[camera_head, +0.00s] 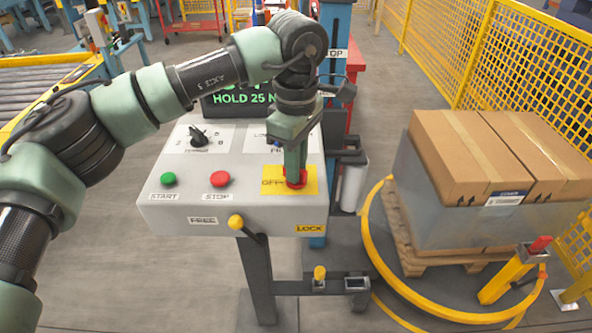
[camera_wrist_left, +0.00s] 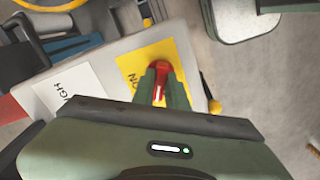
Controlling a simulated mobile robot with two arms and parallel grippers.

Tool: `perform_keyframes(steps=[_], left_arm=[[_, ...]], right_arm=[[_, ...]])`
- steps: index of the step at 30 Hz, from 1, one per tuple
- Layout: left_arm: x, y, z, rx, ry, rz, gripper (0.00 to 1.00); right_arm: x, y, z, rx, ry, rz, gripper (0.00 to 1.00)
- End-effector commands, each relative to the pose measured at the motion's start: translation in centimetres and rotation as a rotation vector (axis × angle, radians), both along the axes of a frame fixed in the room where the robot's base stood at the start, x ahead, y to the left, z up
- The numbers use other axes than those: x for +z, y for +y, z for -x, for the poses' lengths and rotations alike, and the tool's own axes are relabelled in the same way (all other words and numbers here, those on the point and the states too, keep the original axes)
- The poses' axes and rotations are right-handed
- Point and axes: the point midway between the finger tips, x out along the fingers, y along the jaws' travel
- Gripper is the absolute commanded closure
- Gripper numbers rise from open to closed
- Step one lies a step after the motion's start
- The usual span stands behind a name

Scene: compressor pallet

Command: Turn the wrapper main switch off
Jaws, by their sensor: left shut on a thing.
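The wrapper main switch is a red rotary handle (camera_head: 297,181) on a yellow plate (camera_head: 271,176) at the right end of the grey control panel (camera_head: 190,203). "OFF" lettering shows on the plate's left side in the head view. My left gripper (camera_head: 296,172) points down onto the switch and is shut on the red handle. In the left wrist view the red handle (camera_wrist_left: 159,84) sits between the two green fingers (camera_wrist_left: 158,93), over the yellow plate (camera_wrist_left: 137,66), where "ON" lettering shows. The fingers hide part of the handle, so its exact angle is hard to tell. My right gripper is not in view.
The panel also carries a green START button (camera_head: 168,179), a red STOP button (camera_head: 220,179) and a black rotary knob (camera_head: 198,136). A yellow-knobbed lever (camera_head: 236,222) is at its front edge. Wrapped boxes (camera_head: 470,150) stand on a pallet at the right, inside a yellow ring (camera_head: 405,302).

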Motion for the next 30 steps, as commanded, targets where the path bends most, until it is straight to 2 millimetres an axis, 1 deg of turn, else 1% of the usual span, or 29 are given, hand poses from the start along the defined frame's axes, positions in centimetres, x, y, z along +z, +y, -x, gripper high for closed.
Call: perform_keyframes(steps=[1,6,15,21,30], left_arm=[[0.0,0.0,-0.1,0.046,-0.005,0.001,1.00],[0.1,0.0,-0.1,0.199,-0.006,0.001,1.00],[0.2,0.0,-0.1,0.406,-0.006,0.001,1.00],[0.2,0.0,-0.1,0.486,-0.006,0.002,1.00],[0.3,0.0,-0.1,0.528,-0.006,0.002,1.00]], right_arm=[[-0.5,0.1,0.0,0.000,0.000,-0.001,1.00],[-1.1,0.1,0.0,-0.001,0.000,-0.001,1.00],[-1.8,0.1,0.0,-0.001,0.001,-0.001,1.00],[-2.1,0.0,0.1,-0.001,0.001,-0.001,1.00],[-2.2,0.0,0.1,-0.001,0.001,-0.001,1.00]])
